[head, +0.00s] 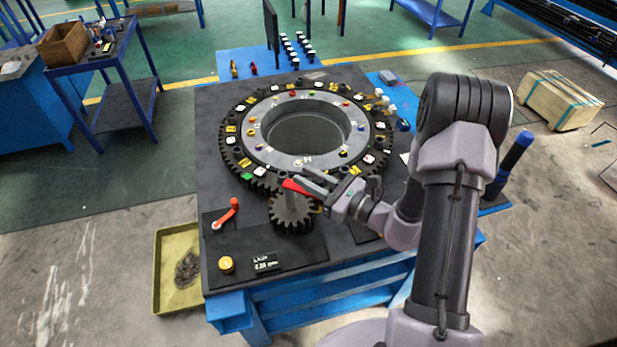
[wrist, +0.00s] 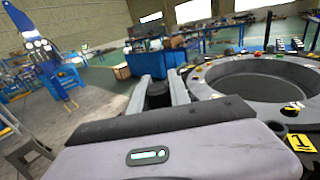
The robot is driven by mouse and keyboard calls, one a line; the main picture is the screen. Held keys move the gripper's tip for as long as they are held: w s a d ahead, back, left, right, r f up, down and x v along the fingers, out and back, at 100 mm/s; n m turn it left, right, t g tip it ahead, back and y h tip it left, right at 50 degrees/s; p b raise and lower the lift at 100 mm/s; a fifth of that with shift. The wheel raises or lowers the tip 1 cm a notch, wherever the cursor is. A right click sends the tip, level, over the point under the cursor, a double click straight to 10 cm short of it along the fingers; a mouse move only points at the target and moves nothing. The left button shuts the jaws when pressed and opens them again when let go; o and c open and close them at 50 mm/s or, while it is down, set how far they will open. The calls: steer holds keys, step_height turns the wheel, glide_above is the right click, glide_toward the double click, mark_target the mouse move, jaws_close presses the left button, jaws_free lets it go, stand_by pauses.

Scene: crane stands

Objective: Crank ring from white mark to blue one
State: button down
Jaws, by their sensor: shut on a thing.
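The toothed dark ring (head: 233,155) lies flat on the bench around a grey hub. Its top carries several white, yellow, green and other coloured tags; I cannot single out a blue mark for sure. A small pinion gear (head: 292,214) stands at the ring's front edge. A red crank arm (head: 293,186) sits above the pinion. My gripper (head: 304,179) is at the crank, its fingers shut on the dark crank handle, which shows between them in the wrist view (wrist: 158,92). The handle is mostly hidden in the head view.
A red lever (head: 228,213), a yellow knob (head: 226,264) and a small display (head: 266,263) are on the bench's front left. A yellow tray (head: 170,275) lies on the floor at left. A dark upright panel (head: 271,38) stands behind the ring.

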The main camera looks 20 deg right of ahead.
steer(key=shift+w+d+n+g+y, duration=0.1)
steer(key=shift+d+n+g+y, duration=0.05)
steer(key=shift+n+g+y, duration=0.25)
stand_by(0.3)
